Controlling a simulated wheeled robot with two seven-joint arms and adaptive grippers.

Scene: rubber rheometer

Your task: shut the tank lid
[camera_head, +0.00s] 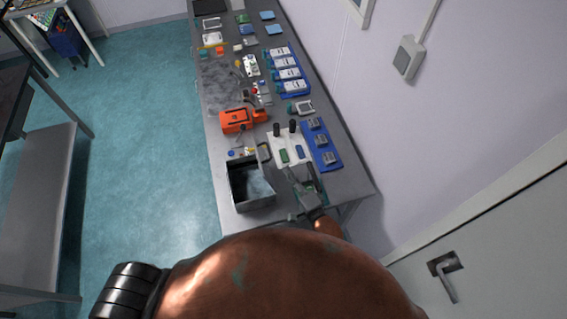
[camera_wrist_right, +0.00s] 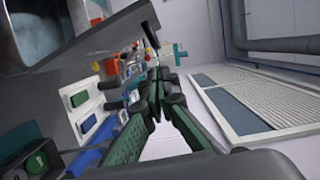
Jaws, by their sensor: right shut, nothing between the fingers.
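The tank (camera_head: 233,192) is a dark, box-shaped container at the near end of the bench. Its top is open in the head view, showing a pale, cloudy inside. I cannot make out the lid as a separate part. In the right wrist view, the tank's grey wall or lid panel (camera_wrist_right: 105,42) fills the upper left, with the pale inside beyond it. My right gripper (camera_head: 300,178) is just right of the tank, apparently apart from it. Its green-padded fingers (camera_wrist_right: 157,88) are shut and empty in the wrist view. My left gripper is not in view.
An orange device (camera_head: 237,120) stands behind the tank. A white tray (camera_head: 276,136) and a blue tray (camera_head: 332,166) with small parts lie behind and right of the gripper. Several blue trays line the bench farther back. The wall is close on the right; floor is free on the left.

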